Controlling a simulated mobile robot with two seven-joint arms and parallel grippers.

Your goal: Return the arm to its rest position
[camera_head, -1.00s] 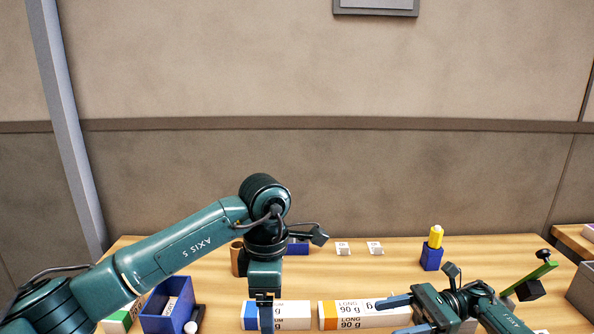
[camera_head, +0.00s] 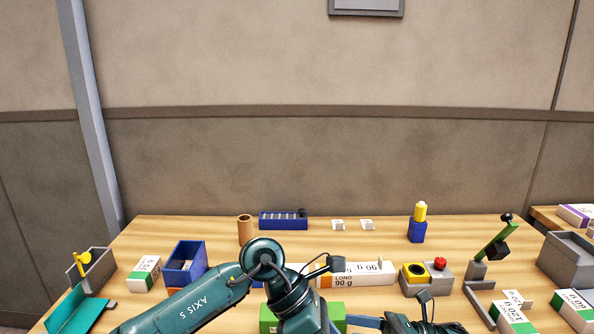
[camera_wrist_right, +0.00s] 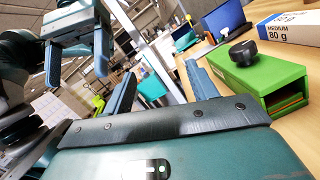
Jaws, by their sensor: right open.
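My left arm (camera_head: 200,298) comes in from the lower left in the head view and bends down at its wrist; its fingers are out of that view. In the right wrist view the left gripper (camera_wrist_right: 77,62) hangs at upper left, its two fingers apart with nothing between them. My right gripper (camera_head: 365,322) shows at the bottom edge of the head view, partly cut off. In the right wrist view its fingers (camera_wrist_right: 160,72) are spread and empty. A green box with a black knob (camera_wrist_right: 258,78) stands just beyond the right finger; it also shows in the head view (camera_head: 272,317).
White reams marked LONG 90 g (camera_head: 358,274) lie mid-table behind the arms. A blue bin (camera_head: 186,265), a brown cylinder (camera_head: 245,230) and a grey box with a red button (camera_head: 440,276) stand around. A lever stand (camera_head: 478,270) and more reams (camera_head: 512,318) are at right.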

